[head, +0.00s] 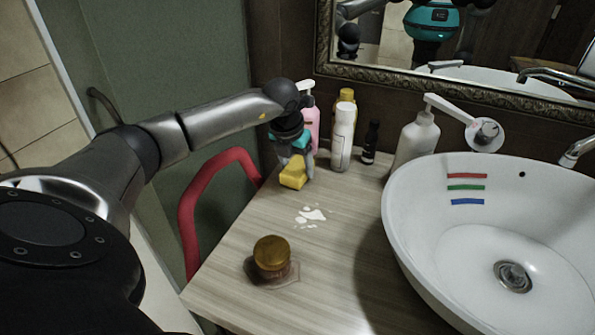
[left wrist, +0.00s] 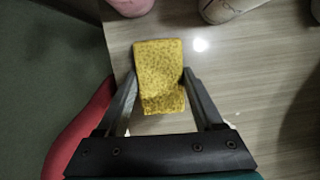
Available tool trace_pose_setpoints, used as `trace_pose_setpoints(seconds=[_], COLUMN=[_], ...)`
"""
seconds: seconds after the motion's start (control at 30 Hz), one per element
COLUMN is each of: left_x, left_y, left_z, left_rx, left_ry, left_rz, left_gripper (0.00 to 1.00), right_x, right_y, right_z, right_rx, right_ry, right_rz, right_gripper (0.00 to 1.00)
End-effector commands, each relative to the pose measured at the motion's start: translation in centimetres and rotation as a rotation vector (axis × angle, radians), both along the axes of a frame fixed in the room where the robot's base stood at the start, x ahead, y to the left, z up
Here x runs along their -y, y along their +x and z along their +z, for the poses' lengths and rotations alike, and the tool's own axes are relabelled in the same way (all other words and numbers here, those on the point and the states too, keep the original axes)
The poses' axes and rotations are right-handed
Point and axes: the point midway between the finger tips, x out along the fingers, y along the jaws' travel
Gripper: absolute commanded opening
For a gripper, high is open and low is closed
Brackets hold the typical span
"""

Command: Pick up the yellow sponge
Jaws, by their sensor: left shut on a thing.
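The yellow sponge (head: 293,173) is at the back left of the wooden counter in the head view, just below my left gripper (head: 295,160). In the left wrist view the sponge (left wrist: 160,78) stands between the two fingers of my left gripper (left wrist: 158,82). The fingers are shut on its sides. I cannot tell whether the sponge touches the counter or is held just above it. My right gripper is not in view.
A pink bottle (head: 311,125), a white bottle (head: 343,137), a small dark bottle (head: 370,143) and a white pump bottle (head: 417,138) stand along the back. A brown-lidded jar (head: 271,254) sits in front, past a white spill (head: 312,214). The basin (head: 440,260) fills the right.

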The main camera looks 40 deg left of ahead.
Motion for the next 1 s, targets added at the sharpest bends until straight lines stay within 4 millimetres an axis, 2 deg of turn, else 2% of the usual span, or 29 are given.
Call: trace_pose_setpoints(seconds=[0.03, 0.17, 0.37, 0.47, 0.77, 0.9, 1.0], left_x=[0.0, 0.0, 0.0, 0.0, 0.0, 0.0, 0.0], left_y=[0.0, 0.0, 0.0, 0.0, 0.1, 0.1, 0.1], left_z=[0.0, 0.0, 0.1, 0.8, 6.6, 9.0, 10.1], left_rx=[0.0, 0.0, 0.001, 0.002, 0.005, 0.005, 0.003], left_ry=[0.0, 0.0, 0.0, 0.0, 0.0, 0.0, 0.0], left_rz=[0.0, 0.0, 0.0, 0.0, 0.001, 0.0, 0.0], left_gripper=[0.31, 0.17, 0.17, 0.17, 0.17, 0.17, 0.17], right_x=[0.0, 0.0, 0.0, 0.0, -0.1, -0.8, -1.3], right_y=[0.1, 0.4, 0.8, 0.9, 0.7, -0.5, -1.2], right_z=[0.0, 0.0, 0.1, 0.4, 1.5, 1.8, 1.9], right_rx=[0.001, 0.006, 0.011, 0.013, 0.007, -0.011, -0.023], right_ry=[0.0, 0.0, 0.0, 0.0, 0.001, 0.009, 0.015], right_rz=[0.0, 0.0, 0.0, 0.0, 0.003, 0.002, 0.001], right_gripper=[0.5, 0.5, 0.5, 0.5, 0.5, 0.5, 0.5])
